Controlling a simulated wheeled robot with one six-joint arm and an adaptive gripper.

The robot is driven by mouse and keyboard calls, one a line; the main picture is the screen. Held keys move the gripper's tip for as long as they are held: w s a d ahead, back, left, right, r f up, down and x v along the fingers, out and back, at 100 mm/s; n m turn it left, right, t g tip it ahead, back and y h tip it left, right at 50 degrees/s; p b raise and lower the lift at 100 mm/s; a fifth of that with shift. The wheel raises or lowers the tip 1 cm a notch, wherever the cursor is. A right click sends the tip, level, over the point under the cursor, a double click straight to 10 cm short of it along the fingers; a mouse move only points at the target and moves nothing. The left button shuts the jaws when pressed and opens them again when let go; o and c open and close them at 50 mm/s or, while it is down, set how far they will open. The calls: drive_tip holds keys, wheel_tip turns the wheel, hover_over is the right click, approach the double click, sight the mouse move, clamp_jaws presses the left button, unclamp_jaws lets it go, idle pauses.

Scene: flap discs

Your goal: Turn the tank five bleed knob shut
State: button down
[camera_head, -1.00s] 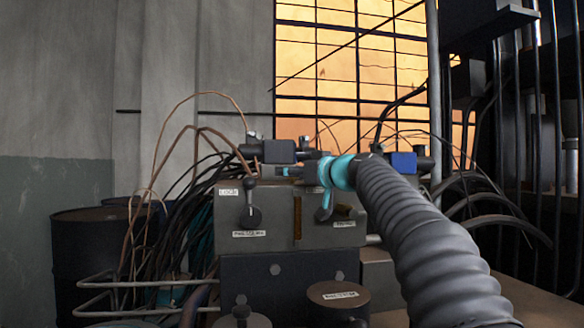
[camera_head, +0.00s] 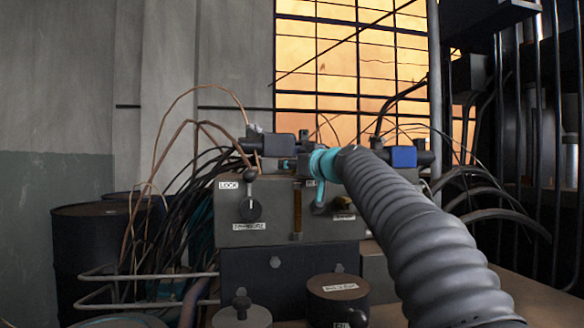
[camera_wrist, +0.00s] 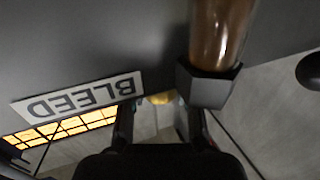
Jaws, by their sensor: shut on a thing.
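In the wrist view, my gripper (camera_wrist: 160,112) has its two dark fingers on either side of a small brass-coloured knob (camera_wrist: 160,98), and is shut on it. Only a little of the knob shows between the fingertips. A white BLEED label (camera_wrist: 78,98) appears upside down to the left of the fingers, on the dark grey face. In the head view, my ribbed arm with its teal joint reaches the front of the grey block (camera_head: 262,238). There the fingers and the knob are hard to make out.
A brown sight tube (camera_wrist: 218,35) with a hex fitting stands close to the right finger. In the head view, a lever (camera_head: 250,208) under a LOCK label sits on the block's left. A dark round cap (camera_head: 338,300) stands in front, with cables and bent pipes at left.

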drive_tip(key=shift+f+m+t+h+p, duration=0.2)
drive_tip(key=shift+m+t+h+p, duration=0.5)
drive_tip(key=shift+m+h, duration=0.8)
drive_tip(key=shift+t+h, duration=0.3)
drive_tip(key=shift+h, duration=0.4)
drive_tip(key=c, duration=0.8)
unclamp_jaws()
drive_tip(key=shift+r, duration=0.1)
drive_tip(key=shift+s+d, duration=0.1)
drive_tip(key=shift+s+d+r, duration=0.1)
drive_tip(key=shift+s, duration=0.15)
drive_tip(key=v, duration=1.1)
drive_tip(key=shift+s, duration=0.1)
